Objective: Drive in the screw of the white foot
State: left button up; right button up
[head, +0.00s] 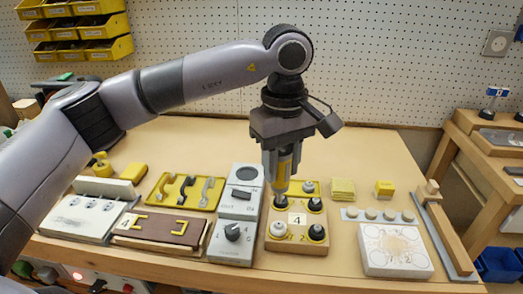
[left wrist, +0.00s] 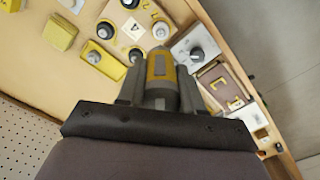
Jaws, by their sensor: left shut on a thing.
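The white foot (head: 279,229) stands at the front left corner of a wooden board (head: 296,246) marked 4. Black feet stand at the board's other corners, among them the back left one (head: 281,203). My left gripper (head: 284,150) is shut on a yellow and grey screwdriver (head: 283,174), held upright with its tip down. In the head view the tip is just over the back left black foot; any contact is unclear. In the left wrist view the screwdriver (left wrist: 161,72) points toward the board, near the white foot (left wrist: 162,30). My right gripper is out of view.
A grey switch box (head: 233,226) stands close left of the board. A white box (head: 396,250) and a strip of round knobs (head: 379,215) lie to the right. A yellow block with a pale knob (left wrist: 93,57) sits behind the board. Yellow blocks (head: 342,189) stand farther back.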

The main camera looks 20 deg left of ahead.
aim_at(280, 194)
pick_arm(q)
jog(key=shift+s+d+f, duration=0.15)
jog(key=shift+s+f, duration=0.05)
notch_tip(280, 194, down, 3)
jog(key=b, duration=0.2)
jog(key=shift+f+b, duration=0.2)
jog(key=shift+b, duration=0.15)
jog(key=shift+f, duration=0.4)
jog(key=shift+f+b, duration=0.3)
jog(key=shift+b, duration=0.1)
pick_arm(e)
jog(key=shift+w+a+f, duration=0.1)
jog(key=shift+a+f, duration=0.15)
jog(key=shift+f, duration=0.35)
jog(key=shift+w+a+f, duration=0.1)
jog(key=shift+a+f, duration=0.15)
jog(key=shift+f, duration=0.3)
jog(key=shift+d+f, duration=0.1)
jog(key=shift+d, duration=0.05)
pick_arm(q)
jog(key=shift+f+b, duration=0.7)
jog(key=shift+b, duration=0.05)
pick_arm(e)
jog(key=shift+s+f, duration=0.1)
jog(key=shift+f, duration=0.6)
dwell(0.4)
